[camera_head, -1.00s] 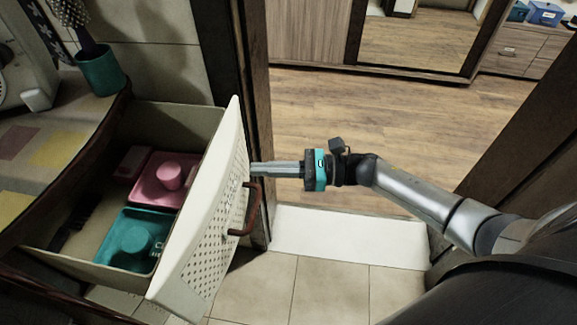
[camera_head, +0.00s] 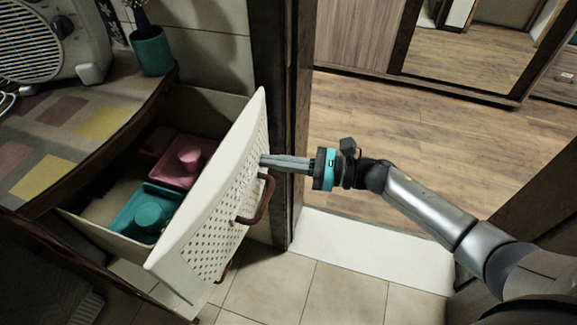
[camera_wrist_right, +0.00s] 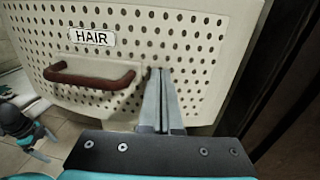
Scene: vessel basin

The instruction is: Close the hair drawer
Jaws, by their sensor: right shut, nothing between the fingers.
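The hair drawer (camera_head: 215,185) is partly open, its cream perforated front facing right in the head view. Its brown handle (camera_head: 258,200) is on that front. In the right wrist view the front shows a "HAIR" label (camera_wrist_right: 91,37) above the handle (camera_wrist_right: 88,77). My right gripper (camera_head: 266,160) is shut and empty. Its fingertips (camera_wrist_right: 160,72) are at the perforated front, beside the handle, and appear to touch it. A pink tray (camera_head: 182,165) and a teal tray (camera_head: 147,212) lie inside the drawer.
A dark door frame (camera_head: 283,120) stands close behind the drawer front. The counter (camera_head: 75,135) above the drawer holds a fan heater (camera_head: 50,40) and a teal cup (camera_head: 151,52). Tiled floor (camera_head: 300,285) is clear in front.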

